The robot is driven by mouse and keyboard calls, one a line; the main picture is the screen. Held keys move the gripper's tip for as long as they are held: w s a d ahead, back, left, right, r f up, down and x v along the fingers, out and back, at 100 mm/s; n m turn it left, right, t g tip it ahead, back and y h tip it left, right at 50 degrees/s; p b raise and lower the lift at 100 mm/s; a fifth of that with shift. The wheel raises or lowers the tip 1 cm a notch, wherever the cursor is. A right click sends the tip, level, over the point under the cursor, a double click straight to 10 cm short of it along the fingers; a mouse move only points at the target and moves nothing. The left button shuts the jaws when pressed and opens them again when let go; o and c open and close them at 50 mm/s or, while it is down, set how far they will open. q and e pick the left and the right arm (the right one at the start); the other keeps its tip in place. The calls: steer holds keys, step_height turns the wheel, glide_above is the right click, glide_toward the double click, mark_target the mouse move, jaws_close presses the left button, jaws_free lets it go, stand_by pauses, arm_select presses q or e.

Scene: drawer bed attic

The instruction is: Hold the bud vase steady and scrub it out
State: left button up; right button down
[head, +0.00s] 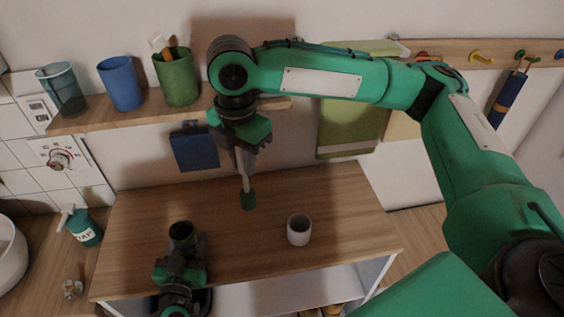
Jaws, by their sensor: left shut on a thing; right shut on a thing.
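The bud vase (182,233) is a small dark green vessel with an open top, standing near the left front of the wooden table. My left gripper (182,254) is shut on it from the front side. My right gripper (242,155) hangs above the table and is shut on a brush (247,190). The brush points down, with a thin pale shaft and a dark green head. The brush head is to the right of the vase and apart from it. I cannot tell exactly how high it is above the tabletop.
A white cup (299,230) stands on the wooden table (340,215) to the right. A shelf (130,114) behind holds a clear teal cup (62,88), a blue cup (121,83) and a green cup (176,76). A soap bottle (82,228) stands left of the table.

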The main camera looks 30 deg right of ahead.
steer(key=w+a+r, duration=0.1)
steer(key=a, duration=0.7)
steer(key=w+a+r, duration=0.1)
steer(key=a+r, duration=0.1)
steer(key=a, duration=0.5)
steer(key=shift+w+a, duration=0.3)
steer(key=shift+a, duration=0.1)
step_height(320, 180, down, 11)
stand_by(0.4)
steer(key=shift+s, duration=0.15)
stand_by(0.3)
